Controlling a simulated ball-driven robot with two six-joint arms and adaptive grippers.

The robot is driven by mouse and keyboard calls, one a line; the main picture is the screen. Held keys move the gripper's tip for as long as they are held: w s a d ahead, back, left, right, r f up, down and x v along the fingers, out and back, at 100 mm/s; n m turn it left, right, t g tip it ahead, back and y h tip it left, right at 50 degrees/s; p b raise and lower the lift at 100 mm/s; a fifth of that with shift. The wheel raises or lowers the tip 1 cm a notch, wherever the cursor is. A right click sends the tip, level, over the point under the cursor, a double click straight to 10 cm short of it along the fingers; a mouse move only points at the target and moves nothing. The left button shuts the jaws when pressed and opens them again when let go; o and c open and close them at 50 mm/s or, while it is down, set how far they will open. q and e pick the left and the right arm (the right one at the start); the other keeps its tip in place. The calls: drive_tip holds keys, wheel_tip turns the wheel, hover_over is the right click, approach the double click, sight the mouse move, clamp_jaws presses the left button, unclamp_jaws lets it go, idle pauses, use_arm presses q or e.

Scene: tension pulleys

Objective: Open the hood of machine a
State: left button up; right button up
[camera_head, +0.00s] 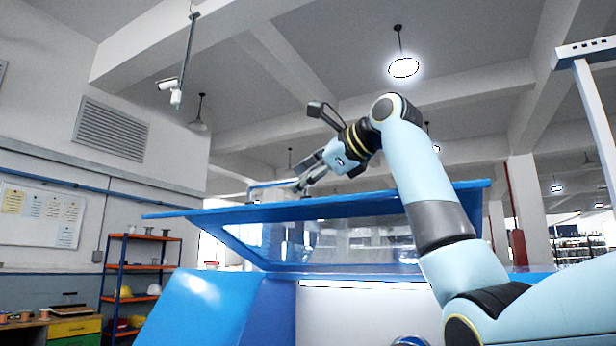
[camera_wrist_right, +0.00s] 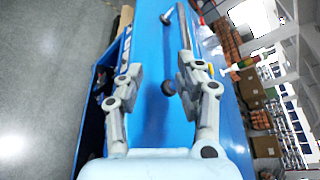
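The machine's blue hood (camera_head: 400,197) spans the middle of the head view, with a clear window panel (camera_head: 365,243) below its upper edge. I see no label naming the machine. A thin handle-like bar (camera_head: 262,186) stands on the hood's upper edge. My right arm reaches over the hood, and my right gripper (camera_head: 304,182) is beside this bar. Whether a finger touches the bar is unclear. My left gripper is not in view.
The blue machine body (camera_head: 205,305) stands below the hood. An orange shelf rack (camera_head: 142,237) and a desk with drawers (camera_head: 75,328) stand at the left. A whiteboard (camera_head: 40,215) hangs on the wall. Brown boxes (camera_wrist_right: 250,90) show at the right of the wrist view.

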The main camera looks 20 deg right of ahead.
drive_tip(key=shift+s+d+r, duration=0.1)
drive_tip(key=shift+s+r, duration=0.05)
drive_tip(key=shift+s, duration=0.5)
drive_tip(key=shift+w, duration=0.1)
drive_tip(key=v, duration=1.2)
